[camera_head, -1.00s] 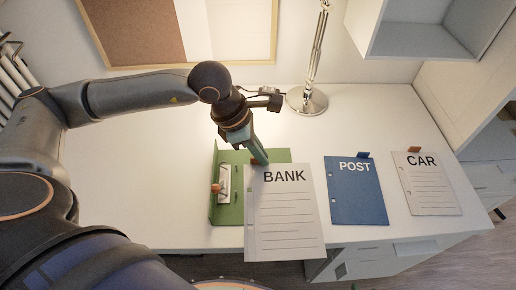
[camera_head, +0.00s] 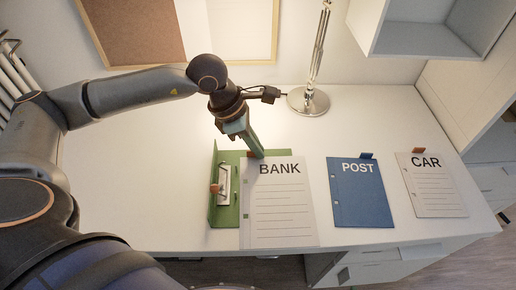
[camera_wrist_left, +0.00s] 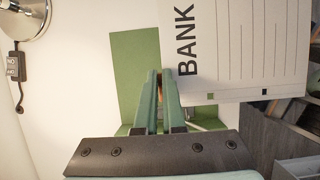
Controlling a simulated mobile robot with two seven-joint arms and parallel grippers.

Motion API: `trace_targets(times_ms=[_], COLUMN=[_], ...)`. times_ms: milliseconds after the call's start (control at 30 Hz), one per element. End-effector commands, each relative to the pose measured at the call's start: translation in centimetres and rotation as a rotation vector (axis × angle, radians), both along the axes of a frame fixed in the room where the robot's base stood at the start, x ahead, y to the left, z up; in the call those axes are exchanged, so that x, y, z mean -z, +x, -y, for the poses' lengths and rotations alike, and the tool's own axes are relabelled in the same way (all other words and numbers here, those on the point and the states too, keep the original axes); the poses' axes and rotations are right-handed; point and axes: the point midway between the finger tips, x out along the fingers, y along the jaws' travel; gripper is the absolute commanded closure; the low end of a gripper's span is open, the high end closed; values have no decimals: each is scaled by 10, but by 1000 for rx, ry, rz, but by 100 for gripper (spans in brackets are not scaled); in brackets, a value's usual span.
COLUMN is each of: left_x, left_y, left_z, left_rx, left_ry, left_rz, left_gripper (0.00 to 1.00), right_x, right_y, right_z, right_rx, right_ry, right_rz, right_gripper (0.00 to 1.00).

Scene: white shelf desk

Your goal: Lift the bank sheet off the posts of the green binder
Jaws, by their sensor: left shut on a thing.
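The white BANK sheet (camera_head: 280,215) lies right of the green binder's metal clip, covering the binder's right part. In the left wrist view the sheet (camera_wrist_left: 250,40) hangs over the binder and past the desk's front edge. Green shows through one of its holes. The green binder (camera_head: 225,215) lies flat; its clip (camera_head: 224,185) has an orange knob on its left and stands clear of the sheet. It also shows in the left wrist view (camera_wrist_left: 135,60). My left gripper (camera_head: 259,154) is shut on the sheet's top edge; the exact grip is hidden. My right gripper is not in view.
A blue POST sheet (camera_head: 359,195) and a white CAR sheet (camera_head: 432,190) lie to the right. A metal lamp (camera_head: 308,101) stands behind. The desk (camera_head: 150,190) is bare left of the binder. A shelf box (camera_head: 425,30) hangs at the upper right.

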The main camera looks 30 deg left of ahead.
Motion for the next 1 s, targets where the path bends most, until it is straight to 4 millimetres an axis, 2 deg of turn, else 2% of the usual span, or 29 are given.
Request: trace_targets(times_ms=[1000], left_x=[21], left_y=[24], left_z=[-26], left_rx=[-1], left_ry=[0], left_rz=[0], left_gripper=[100], right_x=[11], right_y=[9], right_z=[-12], right_rx=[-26], right_ry=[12], right_rz=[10], right_gripper=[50])
